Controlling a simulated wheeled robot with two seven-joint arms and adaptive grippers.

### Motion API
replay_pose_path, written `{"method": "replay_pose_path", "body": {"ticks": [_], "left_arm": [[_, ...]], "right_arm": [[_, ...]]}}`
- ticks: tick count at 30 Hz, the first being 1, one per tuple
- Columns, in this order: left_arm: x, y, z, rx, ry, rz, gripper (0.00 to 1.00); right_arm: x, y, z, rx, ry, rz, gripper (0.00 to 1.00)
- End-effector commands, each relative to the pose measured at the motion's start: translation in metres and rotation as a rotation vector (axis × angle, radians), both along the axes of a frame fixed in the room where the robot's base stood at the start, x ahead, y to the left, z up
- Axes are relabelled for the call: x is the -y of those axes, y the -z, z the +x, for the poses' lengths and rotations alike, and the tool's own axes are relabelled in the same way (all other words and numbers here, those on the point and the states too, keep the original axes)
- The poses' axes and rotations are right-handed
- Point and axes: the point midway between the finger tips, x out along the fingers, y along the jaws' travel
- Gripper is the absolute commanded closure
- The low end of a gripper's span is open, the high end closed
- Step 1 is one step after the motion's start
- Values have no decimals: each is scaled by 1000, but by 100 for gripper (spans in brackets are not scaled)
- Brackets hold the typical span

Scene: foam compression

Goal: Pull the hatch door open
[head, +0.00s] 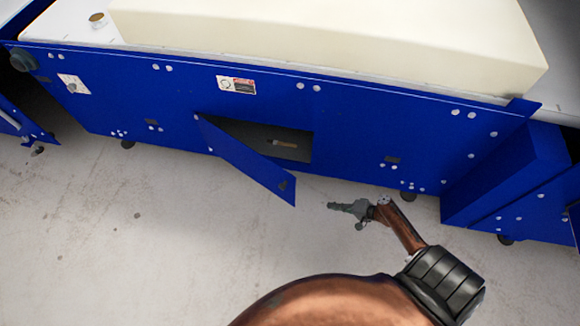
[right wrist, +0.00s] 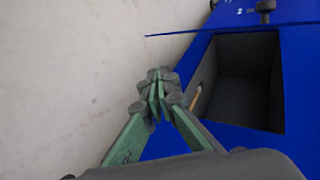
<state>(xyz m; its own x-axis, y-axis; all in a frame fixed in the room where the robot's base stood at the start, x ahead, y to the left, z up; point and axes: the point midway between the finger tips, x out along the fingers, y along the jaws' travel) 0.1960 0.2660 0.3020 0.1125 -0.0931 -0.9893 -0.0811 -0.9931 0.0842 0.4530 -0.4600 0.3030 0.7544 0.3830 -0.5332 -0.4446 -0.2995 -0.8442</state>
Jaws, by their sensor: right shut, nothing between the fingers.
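The blue hatch door (head: 250,163) stands partly open on the front of the blue machine, swung outward from its left edge. The dark hatch opening (head: 296,147) shows behind it, with a small brownish object (head: 285,143) inside. In the right wrist view the opening (right wrist: 245,75) is a dark grey recess, and the brownish object (right wrist: 195,97) shows near its edge. My right gripper (head: 332,206) is shut and empty, to the right of the door's free edge and apart from it. Its closed fingertips (right wrist: 157,76) also show in the right wrist view. My left gripper is not in view.
A large cream foam block (head: 330,45) lies on top of the blue machine (head: 350,110). Another blue unit (head: 510,175) stands at the right, and a blue panel (head: 22,120) at the far left. The pale floor (head: 150,225) in front is clear.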

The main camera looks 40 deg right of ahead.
Motion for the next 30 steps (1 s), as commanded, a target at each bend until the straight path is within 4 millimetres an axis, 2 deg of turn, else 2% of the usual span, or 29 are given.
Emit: {"method": "replay_pose_path", "body": {"ticks": [1,3,6,9,12,15,19,30], "left_arm": [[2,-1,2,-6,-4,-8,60],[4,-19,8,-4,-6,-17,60],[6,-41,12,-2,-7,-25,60],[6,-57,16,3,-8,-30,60],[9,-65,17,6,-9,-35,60],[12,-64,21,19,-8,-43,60],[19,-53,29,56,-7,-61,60],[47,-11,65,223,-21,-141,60]], "right_arm": [[3,-14,28,75,1,55,100],[2,-55,63,185,-1,139,100],[0,-109,96,318,-18,230,100],[-3,-147,113,405,-34,289,100],[-4,-169,121,450,-45,319,100],[-8,-176,129,465,-49,328,100],[-18,-175,145,463,-49,328,100],[-56,-172,209,459,-49,327,100]]}}
